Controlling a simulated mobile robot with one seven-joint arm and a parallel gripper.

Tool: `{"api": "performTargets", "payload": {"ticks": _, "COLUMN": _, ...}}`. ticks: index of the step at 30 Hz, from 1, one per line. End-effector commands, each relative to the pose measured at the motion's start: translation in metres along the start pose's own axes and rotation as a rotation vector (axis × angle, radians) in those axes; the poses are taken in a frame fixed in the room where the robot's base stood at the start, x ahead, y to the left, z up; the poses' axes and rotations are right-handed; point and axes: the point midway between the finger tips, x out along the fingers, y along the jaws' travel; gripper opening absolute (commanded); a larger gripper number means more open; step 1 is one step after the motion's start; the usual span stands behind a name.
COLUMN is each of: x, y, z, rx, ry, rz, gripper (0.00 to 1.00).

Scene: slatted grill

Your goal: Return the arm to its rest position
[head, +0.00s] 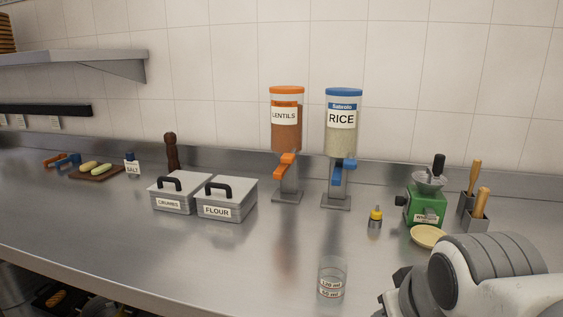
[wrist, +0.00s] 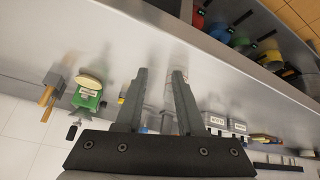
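My gripper (wrist: 160,72) shows in the wrist view with its two dark fingers spread apart and nothing clearly held between them. In the head view my pale arm fills the lower right corner, and the fingers cannot be made out there. A clear measuring glass (head: 332,280) with level labels stands upright on the counter, left of my arm and apart from it. In the wrist view a faint clear shape lies beyond the gap between the fingers; its details are hard to tell.
The front left counter is clear.

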Motion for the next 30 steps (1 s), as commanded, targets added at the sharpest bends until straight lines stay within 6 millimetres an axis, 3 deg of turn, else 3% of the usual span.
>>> {"api": "performTargets", "payload": {"ticks": 2, "x": -0.007, "y": -0.022, "z": 0.034, "rx": 0.106, "ry": -0.073, "rz": -0.051, "gripper": 0.38}}
{"api": "performTargets", "payload": {"ticks": 4, "x": -0.034, "y": -0.021, "z": 0.019, "rx": 0.127, "ry": -0.089, "rz": -0.055, "gripper": 0.38}}
{"api": "performTargets", "payload": {"ticks": 18, "x": -0.116, "y": -0.009, "z": -0.035, "rx": 0.122, "ry": -0.089, "rz": -0.051, "gripper": 0.38}}
{"api": "performTargets", "payload": {"ticks": 24, "x": -0.129, "y": -0.007, "z": -0.044, "rx": 0.122, "ry": -0.089, "rz": -0.05, "gripper": 0.38}}
{"api": "performTargets", "payload": {"ticks": 30, "x": -0.129, "y": -0.007, "z": -0.044, "rx": 0.121, "ry": -0.089, "rz": -0.05, "gripper": 0.38}}
